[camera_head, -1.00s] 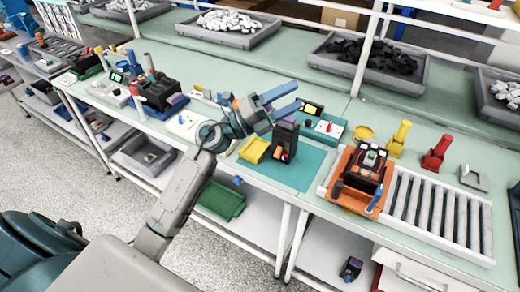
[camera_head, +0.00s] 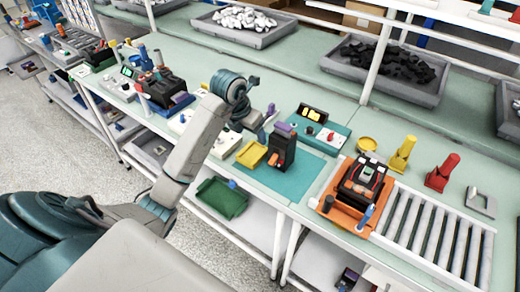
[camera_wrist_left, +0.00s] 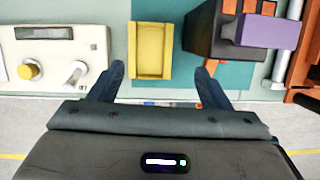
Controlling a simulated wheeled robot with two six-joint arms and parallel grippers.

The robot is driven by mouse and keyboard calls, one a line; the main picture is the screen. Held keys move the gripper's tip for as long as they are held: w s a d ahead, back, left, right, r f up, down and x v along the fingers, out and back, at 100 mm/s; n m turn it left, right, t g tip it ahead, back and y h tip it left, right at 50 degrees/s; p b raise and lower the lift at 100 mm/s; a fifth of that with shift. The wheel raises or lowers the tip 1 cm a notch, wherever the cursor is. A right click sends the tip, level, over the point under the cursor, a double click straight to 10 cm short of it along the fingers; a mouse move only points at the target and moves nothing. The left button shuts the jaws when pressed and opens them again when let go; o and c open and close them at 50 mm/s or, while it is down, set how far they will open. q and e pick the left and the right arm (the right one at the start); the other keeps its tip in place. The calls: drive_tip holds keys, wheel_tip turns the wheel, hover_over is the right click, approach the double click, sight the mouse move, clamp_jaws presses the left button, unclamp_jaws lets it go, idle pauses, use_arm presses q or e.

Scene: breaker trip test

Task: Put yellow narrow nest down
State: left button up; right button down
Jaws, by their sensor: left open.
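The yellow narrow nest (camera_head: 251,154) is a small yellow tray with raised sides, resting at the left edge of the teal mat (camera_head: 290,180). In the left wrist view the nest (camera_wrist_left: 150,50) lies ahead of my left gripper (camera_wrist_left: 162,86), roughly centred between its two blue fingers. The fingers are spread, with nothing between them and clear of the nest. In the head view my left gripper (camera_head: 267,123) is near the nest, partly hidden by its own wrist. My right gripper is out of view.
A black device with a purple top (camera_head: 283,146) stands right beside the nest. A white box with a yellow knob (camera_wrist_left: 52,58) is to its left. An orange fixture (camera_head: 348,215) and roller conveyor (camera_head: 430,235) are to the right. The mat's front part is bare.

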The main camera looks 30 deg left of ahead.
use_arm(q)
drive_tip(key=b, duration=0.5)
hover_over(252, 153)
drive_tip(key=s, duration=0.2)
drive_tip(key=shift+y, duration=0.3)
drive_tip(key=x, duration=0.2)
drive_tip(key=s+x, duration=0.1)
drive_tip(key=x, duration=0.1)
drive_tip(key=shift+w+f, duration=0.1)
drive_tip(key=shift+f, duration=0.4)
drive_tip(key=shift+w+f+b, duration=0.15)
drive_tip(key=shift+f+b, duration=0.2)
drive_tip(key=shift+b, duration=0.2)
drive_tip(key=shift+f+b, duration=0.8)
drive_tip(key=shift+p+x, duration=0.5)
drive_tip(key=shift+x, duration=1.1)
drive_tip(key=shift+d, duration=0.1)
drive_tip(key=shift+c, duration=0.6)
drive_tip(key=c, duration=0.8)
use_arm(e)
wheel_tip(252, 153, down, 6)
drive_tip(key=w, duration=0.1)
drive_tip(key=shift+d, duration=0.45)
